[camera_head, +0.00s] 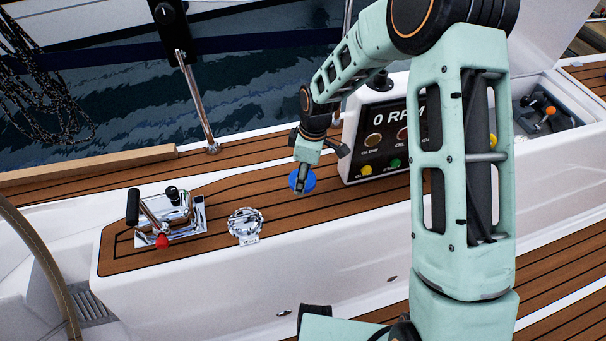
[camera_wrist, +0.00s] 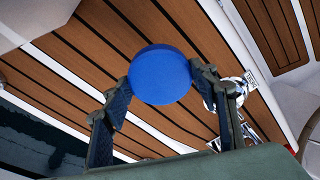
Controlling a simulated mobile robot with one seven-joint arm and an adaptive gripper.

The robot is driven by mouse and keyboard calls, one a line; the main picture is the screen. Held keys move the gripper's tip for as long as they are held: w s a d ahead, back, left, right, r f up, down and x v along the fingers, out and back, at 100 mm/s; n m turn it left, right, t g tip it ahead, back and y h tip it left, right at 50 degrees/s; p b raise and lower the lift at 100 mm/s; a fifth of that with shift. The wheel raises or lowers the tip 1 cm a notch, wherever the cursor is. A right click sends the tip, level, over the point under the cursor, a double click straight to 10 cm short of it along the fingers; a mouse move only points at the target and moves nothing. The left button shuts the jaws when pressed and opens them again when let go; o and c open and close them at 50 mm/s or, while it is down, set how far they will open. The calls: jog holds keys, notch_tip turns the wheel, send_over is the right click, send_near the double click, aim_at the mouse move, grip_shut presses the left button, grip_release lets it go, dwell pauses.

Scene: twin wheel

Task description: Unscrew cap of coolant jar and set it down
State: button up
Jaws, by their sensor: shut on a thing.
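The round blue cap (camera_head: 310,184) is between the fingers of my gripper (camera_head: 301,183), over the brown planked deck strip to the left of the instrument panel. In the wrist view the blue cap (camera_wrist: 161,75) shows its flat face, with a dark fingertip pressed on its left and right sides; my gripper (camera_wrist: 164,82) is shut on it. I cannot tell whether the cap touches the planks or hangs just above them. I cannot make out a coolant jar in either view.
A chrome deck cap (camera_head: 246,223) and a lever unit (camera_head: 165,218) with a red knob stand on the planked strip (camera_head: 120,250). The "0 RPM" panel (camera_head: 385,140) rises to the right. An open compartment (camera_head: 545,108) lies at the far right. Bare planks surround the blue cap.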

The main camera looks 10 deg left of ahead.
aim_at(302, 198)
jog(key=shift+f+b, duration=2.45)
jog(key=shift+f, duration=1.4)
jog(key=shift+f, duration=0.3)
jog(key=o, duration=1.5)
jog(key=shift+o, duration=0.5)
jog(key=shift+o, duration=1.1)
jog(key=r, duration=0.4)
jog(key=d+r, duration=0.1)
jog(key=r, duration=0.7)
jog(key=shift+d, duration=0.2)
